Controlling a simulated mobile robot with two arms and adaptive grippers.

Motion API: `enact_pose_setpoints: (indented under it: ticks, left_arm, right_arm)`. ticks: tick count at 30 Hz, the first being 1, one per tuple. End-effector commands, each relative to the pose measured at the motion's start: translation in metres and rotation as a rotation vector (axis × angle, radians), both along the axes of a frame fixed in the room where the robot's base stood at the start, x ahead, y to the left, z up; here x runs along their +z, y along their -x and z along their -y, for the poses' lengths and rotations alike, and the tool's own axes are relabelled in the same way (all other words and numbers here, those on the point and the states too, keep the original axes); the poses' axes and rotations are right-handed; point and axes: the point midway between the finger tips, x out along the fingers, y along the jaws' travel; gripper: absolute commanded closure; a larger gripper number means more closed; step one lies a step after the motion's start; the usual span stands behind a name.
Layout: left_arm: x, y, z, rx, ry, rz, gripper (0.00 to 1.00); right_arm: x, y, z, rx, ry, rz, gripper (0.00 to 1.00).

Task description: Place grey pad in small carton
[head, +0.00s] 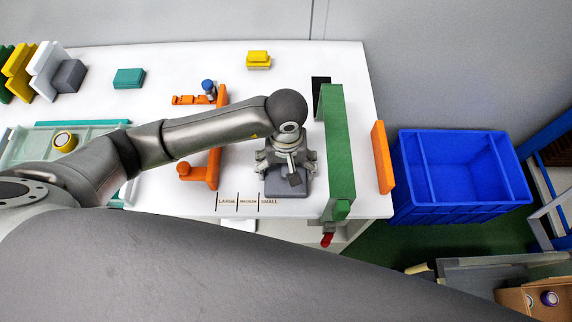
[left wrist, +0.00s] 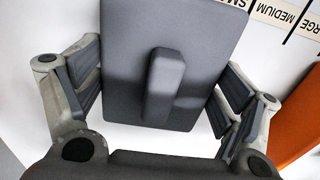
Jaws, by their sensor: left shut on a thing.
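The grey pad (head: 290,192) lies at the front of the white table, beside the printed SMALL label. In the left wrist view it is a dark flat plate (left wrist: 125,50) with a raised bar across its middle. My left gripper (head: 287,176) is over the pad, pointing down. Its fingers stand on both sides of the plate in the left wrist view (left wrist: 160,85), shut on it. A brown carton (head: 508,296) at the lower right holds small round items; I cannot tell whether it is the small carton. My right gripper is not in view.
A tall green bar (head: 340,150) stands just right of my left gripper, with an orange piece (head: 382,156) beyond it. Orange brackets (head: 213,168) stand to the left. An empty blue crate (head: 445,215) is right of the table (head: 250,85).

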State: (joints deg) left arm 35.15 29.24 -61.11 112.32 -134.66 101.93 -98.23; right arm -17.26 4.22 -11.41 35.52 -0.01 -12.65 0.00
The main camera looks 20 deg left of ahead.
Motion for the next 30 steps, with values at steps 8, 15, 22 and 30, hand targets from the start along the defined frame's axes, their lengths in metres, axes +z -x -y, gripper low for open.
enact_pose_setpoints:
  ticks: [8,15,22,30]
  left_arm:
    - [-0.004,0.0,0.0,-0.001,0.001,0.0,0.28]
    - [-0.002,0.0,0.0,-0.001,0.001,-0.001,0.0]
    - [-0.001,0.0,0.0,-0.001,0.001,-0.001,0.0]
    - [0.029,-0.002,0.001,-0.003,0.002,0.007,0.0]
  right_arm:
    - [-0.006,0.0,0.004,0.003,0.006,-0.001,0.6]
    - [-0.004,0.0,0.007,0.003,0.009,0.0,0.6]
    - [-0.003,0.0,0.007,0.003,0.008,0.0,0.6]
    - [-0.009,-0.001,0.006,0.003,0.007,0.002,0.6]
